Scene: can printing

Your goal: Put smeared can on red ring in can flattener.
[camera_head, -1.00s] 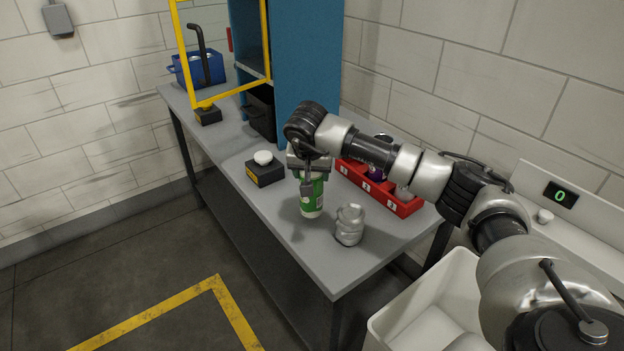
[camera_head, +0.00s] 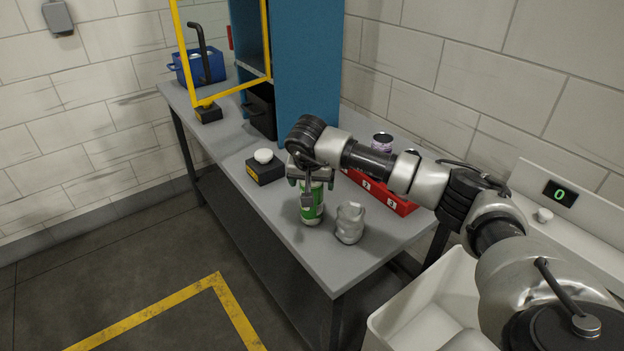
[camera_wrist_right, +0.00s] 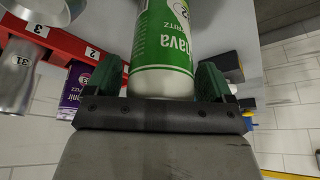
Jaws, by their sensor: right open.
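A green-and-white can (camera_head: 312,207) stands upright near the front edge of the grey table. My right gripper (camera_head: 311,182) is over it, with its fingers open on either side of the can's upper part. In the right wrist view the green can (camera_wrist_right: 163,45) shows between the green fingertips (camera_wrist_right: 168,82). I cannot tell whether the fingers touch it. No smear is clear on this can. A dented silver can (camera_head: 350,222) stands to its right. I see no red ring. The tall blue cabinet (camera_head: 308,70) with a yellow frame may be the flattener. My left gripper is out of view.
A red numbered rack (camera_head: 400,205) lies behind the gripper, partly hidden by my arm, near a purple can (camera_head: 382,141). A black box with a white button (camera_head: 263,156) stands left of the green can. A white bin (camera_head: 440,300) is at lower right.

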